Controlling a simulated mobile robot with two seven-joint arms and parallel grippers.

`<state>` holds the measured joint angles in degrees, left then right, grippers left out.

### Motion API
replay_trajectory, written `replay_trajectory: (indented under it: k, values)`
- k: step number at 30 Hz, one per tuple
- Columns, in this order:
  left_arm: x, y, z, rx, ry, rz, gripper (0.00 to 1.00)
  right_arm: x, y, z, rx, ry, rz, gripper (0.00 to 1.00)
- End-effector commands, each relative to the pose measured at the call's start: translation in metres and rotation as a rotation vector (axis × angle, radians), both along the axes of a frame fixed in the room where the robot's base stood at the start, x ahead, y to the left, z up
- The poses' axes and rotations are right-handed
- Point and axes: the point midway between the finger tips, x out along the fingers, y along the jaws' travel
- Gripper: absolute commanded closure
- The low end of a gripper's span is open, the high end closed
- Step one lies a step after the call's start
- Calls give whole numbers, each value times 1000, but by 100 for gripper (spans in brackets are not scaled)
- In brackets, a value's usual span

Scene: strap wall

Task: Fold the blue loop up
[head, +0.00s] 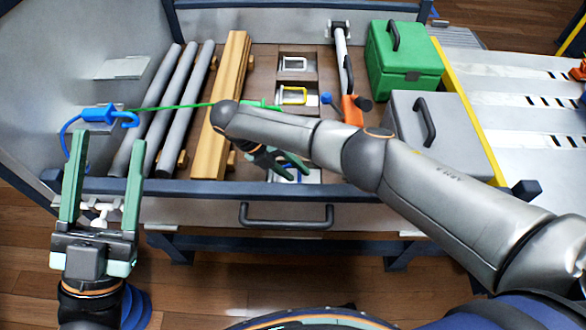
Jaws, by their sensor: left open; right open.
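A blue loop (284,175) lies low on a pale plate (309,177) at the front of the tray, below the yellow loop (294,97) and the white loop (294,64). My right gripper (294,165) is open and right over the blue loop. Its fingers and wrist hide most of the loop, so I cannot tell whether they touch it or how far it is tilted. My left gripper (108,142) is open and empty at the left, fingers pointing away from me, just in front of a blue hook (104,114).
Grey pipes (178,105) and wooden beams (222,110) lie left of the loops. A green cord (170,107) crosses them. An orange-handled tool (352,110), a green box (402,60) and a grey box (460,130) stand right. The tray's front rail (200,187) runs close below.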

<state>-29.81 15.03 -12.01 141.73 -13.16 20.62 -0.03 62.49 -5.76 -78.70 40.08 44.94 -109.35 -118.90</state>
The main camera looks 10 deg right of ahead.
Motion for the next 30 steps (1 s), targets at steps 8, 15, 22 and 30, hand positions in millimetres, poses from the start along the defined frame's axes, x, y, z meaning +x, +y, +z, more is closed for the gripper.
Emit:
replay_trajectory:
  k: [8,15,22,30]
  values:
    - [2,0,0,0,13,3,39,2,8,11,2,-1,1,57]
    - [14,2,-19,7,89,18,39,11,37,52,2,-4,2,57]
    - [-4,0,-1,-2,-21,-4,39,17,60,83,0,-2,0,57]
    - [-20,-4,9,-6,-119,-37,39,20,69,100,0,-1,-1,57]
